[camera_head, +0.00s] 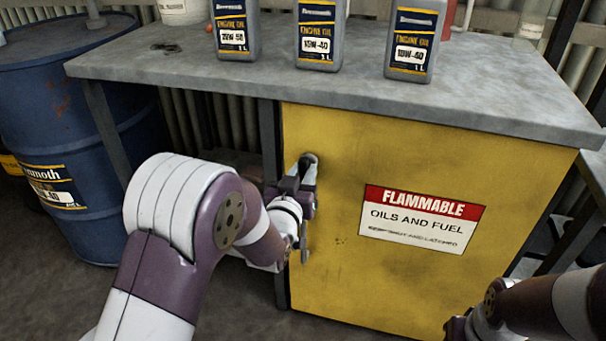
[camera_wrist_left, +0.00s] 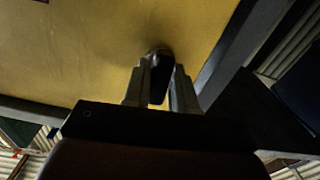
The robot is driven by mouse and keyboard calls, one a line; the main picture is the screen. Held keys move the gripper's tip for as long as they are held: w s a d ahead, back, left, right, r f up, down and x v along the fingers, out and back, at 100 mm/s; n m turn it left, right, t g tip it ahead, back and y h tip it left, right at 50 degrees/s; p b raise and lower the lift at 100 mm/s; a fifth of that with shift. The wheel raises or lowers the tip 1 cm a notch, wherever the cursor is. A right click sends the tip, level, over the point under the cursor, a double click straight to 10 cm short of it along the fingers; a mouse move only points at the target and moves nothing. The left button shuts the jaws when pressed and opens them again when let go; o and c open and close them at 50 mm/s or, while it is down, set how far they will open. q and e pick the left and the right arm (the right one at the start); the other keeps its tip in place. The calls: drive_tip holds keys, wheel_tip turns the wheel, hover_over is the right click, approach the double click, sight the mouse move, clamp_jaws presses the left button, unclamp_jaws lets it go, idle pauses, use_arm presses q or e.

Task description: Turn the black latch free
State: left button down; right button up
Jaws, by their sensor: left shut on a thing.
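The black latch (camera_head: 311,157) is on the left edge of the yellow cabinet door (camera_head: 335,150). Only its rounded top shows in the head view, as my gripper covers the rest. My left gripper (camera_head: 302,175) is at the latch, its fingers on either side of it. In the left wrist view, the dark latch (camera_wrist_left: 159,71) sits between the two grey fingers of the left gripper (camera_wrist_left: 164,82), which is shut on it. The door looks closed. My right arm shows at the lower right of the head view, but its gripper fingers are not visible.
A grey worktop (camera_head: 330,82) overhangs the door, with several oil bottles (camera_head: 410,40) on it. A blue drum (camera_head: 75,130) stands at the left. A sign (camera_head: 420,217) is on the door. A dark cabinet post (camera_head: 270,140) is close beside my left gripper.

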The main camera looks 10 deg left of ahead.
use_arm(q)
drive_tip(key=shift+m, duration=0.5)
drive_tip(key=c, duration=1)
unclamp_jaws()
drive_tip(key=shift+s, duration=0.1)
drive_tip(key=s+p, duration=0.3)
drive_tip(key=s, duration=0.9)
drive_tip(key=shift+s+a, duration=0.25)
drive_tip(key=shift+s, duration=0.05)
